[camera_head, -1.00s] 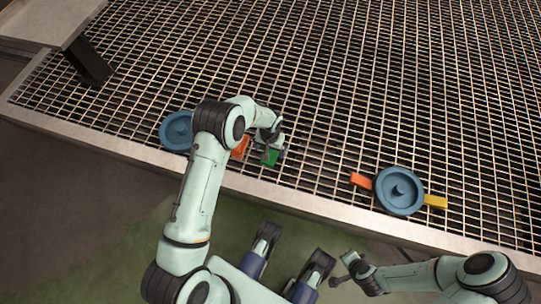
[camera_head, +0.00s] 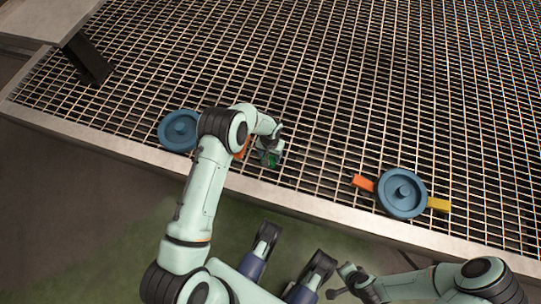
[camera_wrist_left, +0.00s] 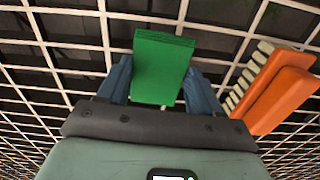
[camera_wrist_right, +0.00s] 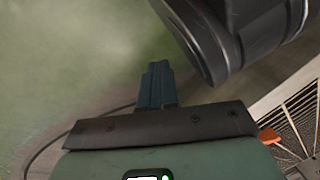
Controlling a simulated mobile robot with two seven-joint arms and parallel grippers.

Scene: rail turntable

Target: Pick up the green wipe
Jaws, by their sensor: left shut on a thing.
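The green wipe (camera_wrist_left: 162,65) is a folded green block between the two blue fingers of my left gripper (camera_wrist_left: 162,88) in the left wrist view. The fingers are shut on it, one at each side. In the head view the wipe (camera_head: 271,161) shows as a small green patch, mostly hidden by the left gripper (camera_head: 270,155), low over the grating near its front edge. My right gripper (camera_wrist_right: 157,85) has its fingers together, with nothing between them, off the front of the grating.
An orange brush (camera_wrist_left: 275,90) with pale bristles lies right beside the left gripper. A blue round disc (camera_head: 180,130) is at the left of the grating (camera_head: 330,100). Another blue disc (camera_head: 402,192) at the right has an orange tab (camera_head: 363,183) and a yellow tab (camera_head: 438,204).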

